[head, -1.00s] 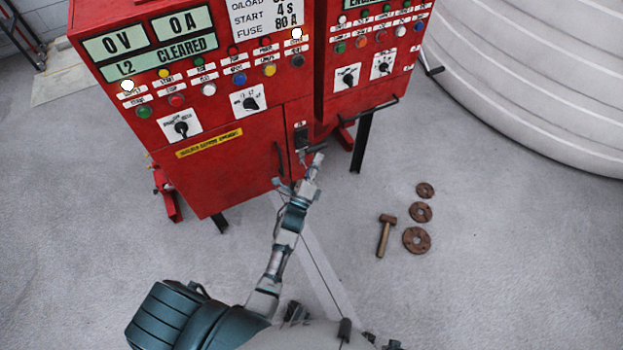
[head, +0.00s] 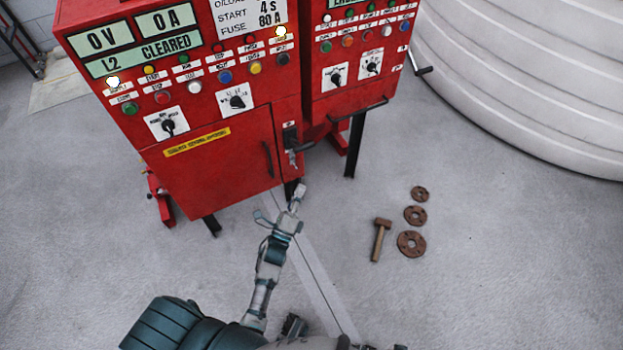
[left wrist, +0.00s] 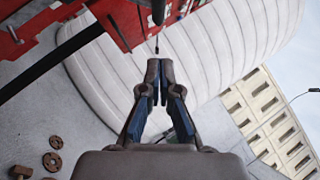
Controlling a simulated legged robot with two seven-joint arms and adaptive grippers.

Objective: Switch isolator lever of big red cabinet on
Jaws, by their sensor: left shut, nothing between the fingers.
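The big red cabinet (head: 215,175) stands at the upper left in the head view. Its isolator lever (head: 292,158) is a small grey handle below a dark plate at the right edge of the cabinet's lower door. The lever appears to point downward. My left gripper (head: 299,190) is just below and in front of the lever, apart from it in the picture. In the left wrist view the left gripper's fingertips (left wrist: 160,62) are together and hold nothing. My right gripper is not in view.
A second red cabinet (head: 345,95) with a dark bar stands to the right. A white ribbed tank (head: 530,90) fills the upper right. A hammer (head: 380,240) and rusty discs (head: 411,244) lie on the floor. The floor between them and the cabinet is clear.

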